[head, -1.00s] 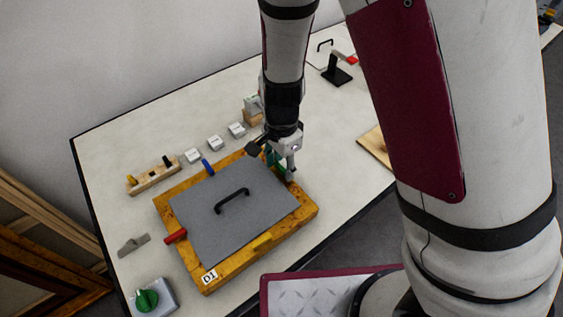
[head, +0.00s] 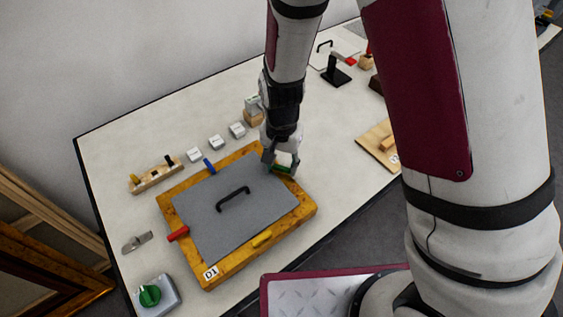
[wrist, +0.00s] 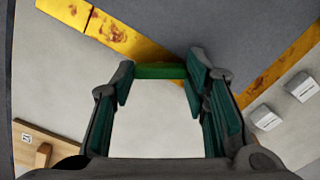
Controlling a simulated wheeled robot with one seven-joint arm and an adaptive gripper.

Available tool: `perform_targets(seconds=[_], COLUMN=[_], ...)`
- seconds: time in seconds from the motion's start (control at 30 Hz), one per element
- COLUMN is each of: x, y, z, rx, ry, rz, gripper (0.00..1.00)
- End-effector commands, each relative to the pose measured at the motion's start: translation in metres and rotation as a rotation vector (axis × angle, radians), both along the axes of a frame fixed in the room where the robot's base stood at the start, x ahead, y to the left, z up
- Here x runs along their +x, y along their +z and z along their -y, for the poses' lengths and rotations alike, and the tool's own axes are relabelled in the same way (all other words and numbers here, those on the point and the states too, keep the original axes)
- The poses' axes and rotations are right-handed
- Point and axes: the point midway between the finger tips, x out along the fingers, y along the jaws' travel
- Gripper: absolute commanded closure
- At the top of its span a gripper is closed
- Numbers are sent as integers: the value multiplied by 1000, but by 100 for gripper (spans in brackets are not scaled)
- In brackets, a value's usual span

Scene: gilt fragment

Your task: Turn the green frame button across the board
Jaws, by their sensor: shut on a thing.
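The green frame button (head: 284,169) is at the right corner of the gilt frame (head: 292,221). In the wrist view the green button (wrist: 160,71) spans the gap between the two fingers. My gripper (head: 283,165) points down and is shut on the button's ends; it also shows in the wrist view (wrist: 162,78). The grey board (head: 205,218) with a black handle lies inside the frame. The fingers partly hide the button, so how far it reaches over the board is unclear.
The red button (head: 179,234) and blue button (head: 209,166) stick outward from the frame. The yellow button (head: 263,238) lies along the near edge. Several white blocks (head: 216,143), a wooden rack (head: 156,178) and a green knob (head: 149,295) stand around the frame.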

Motion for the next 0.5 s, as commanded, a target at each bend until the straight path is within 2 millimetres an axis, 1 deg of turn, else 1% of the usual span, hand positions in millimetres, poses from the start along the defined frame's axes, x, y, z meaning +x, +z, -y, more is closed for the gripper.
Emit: perform_targets(seconds=[0.5], x=[0], y=[0], z=[0], rx=[1], ry=[492], rz=[1], gripper=[86])
